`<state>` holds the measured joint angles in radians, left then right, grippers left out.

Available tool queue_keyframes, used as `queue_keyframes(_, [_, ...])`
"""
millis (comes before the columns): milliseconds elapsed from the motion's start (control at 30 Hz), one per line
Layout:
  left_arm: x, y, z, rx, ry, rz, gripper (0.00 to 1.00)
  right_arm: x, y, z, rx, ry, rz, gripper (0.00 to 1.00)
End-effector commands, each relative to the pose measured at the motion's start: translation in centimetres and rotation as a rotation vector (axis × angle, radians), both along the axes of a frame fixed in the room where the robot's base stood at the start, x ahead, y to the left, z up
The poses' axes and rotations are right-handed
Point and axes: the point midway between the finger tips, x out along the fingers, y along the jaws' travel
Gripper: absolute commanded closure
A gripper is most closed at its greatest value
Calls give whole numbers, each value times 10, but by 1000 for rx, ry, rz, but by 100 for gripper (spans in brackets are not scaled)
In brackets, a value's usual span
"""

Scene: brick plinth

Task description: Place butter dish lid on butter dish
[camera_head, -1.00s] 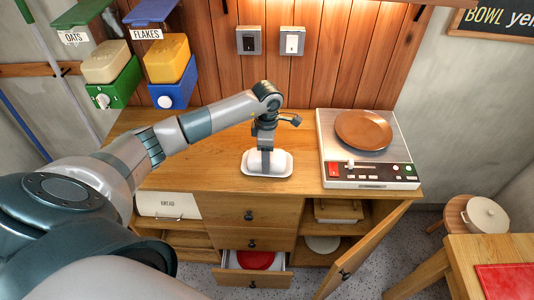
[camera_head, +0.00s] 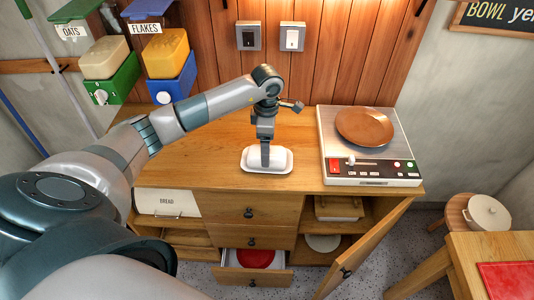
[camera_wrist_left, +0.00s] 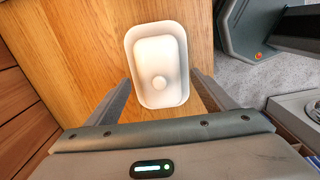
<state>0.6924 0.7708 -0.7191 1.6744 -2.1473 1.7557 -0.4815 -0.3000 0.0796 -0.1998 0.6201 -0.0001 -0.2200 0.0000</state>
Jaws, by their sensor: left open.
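The butter dish (camera_head: 246,167) is a white oblong tray on the wooden counter, left of the hob. The white butter dish lid (camera_head: 281,156) sits upright on it, within its rim. My left gripper (camera_head: 266,163) is over the lid, pointing down. Its fingers (camera_wrist_left: 160,80) are open and spread to either side of the dish in the wrist view, with nothing held. My right gripper is out of view.
A hob (camera_head: 372,178) with a brown plate (camera_head: 364,128) stands to the right. Cereal dispensers (camera_head: 170,80) hang at the upper left. Below, a drawer (camera_head: 252,278) and a cabinet door (camera_head: 365,250) stand open. The counter around the dish is clear.

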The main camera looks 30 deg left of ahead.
Motion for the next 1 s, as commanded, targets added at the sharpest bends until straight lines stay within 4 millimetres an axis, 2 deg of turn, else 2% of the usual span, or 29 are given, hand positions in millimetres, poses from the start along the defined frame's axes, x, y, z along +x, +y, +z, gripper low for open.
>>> queue_keyframes(33, [2,0,6,1,-6,-1,23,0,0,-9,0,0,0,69])
queue_keyframes(200, [2,1,37,2,-6,0,23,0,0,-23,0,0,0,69])
queue_keyframes(500, [1,0,79,0,-2,0,23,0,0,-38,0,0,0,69])
queue_keyframes(700, [0,0,89,0,0,0,23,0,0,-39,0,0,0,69])
queue_keyframes(1000, [0,0,89,0,0,0,23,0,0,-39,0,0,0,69])
